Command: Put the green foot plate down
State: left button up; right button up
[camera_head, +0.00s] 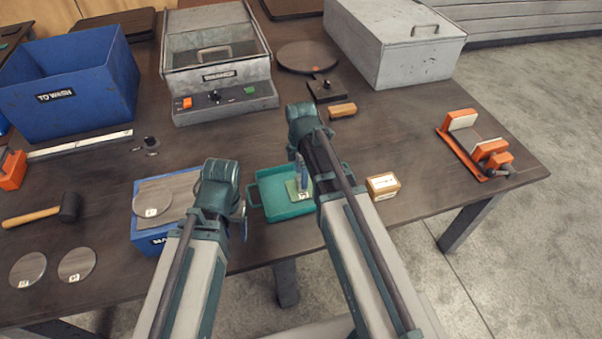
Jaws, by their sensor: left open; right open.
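A small pale green plate with a white label, which looks like the green foot plate (292,190), lies in the teal tray (270,211) near the table's front edge. My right gripper (302,172) is over the tray at the plate, partly hidden by its own arm. It is open; I cannot tell whether its fingers touch the plate. My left gripper (242,214) is open, between the blue box with discs and the teal tray, mostly hidden behind its wrist. It holds nothing that I can see.
A blue box (149,242) bearing a metal disc (152,198) stands left of the tray. A small tan box (383,186) is right of it. A mallet (66,207) lies at left, an orange clamp (478,145) at right. A grey machine (222,104) and blue bin (100,103) stand behind.

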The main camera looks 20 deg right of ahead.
notch_tip(320, 180, up, 9)
jog(key=p, duration=0.8)
jog(key=s+a+m+h, duration=0.1)
jog(key=s+a+m, duration=0.9)
jog(key=s+m, duration=0.4)
jog(key=shift+s+a+m, duration=0.15)
jog(key=shift+a+m, duration=0.1)
jog(key=shift+m, duration=0.05)
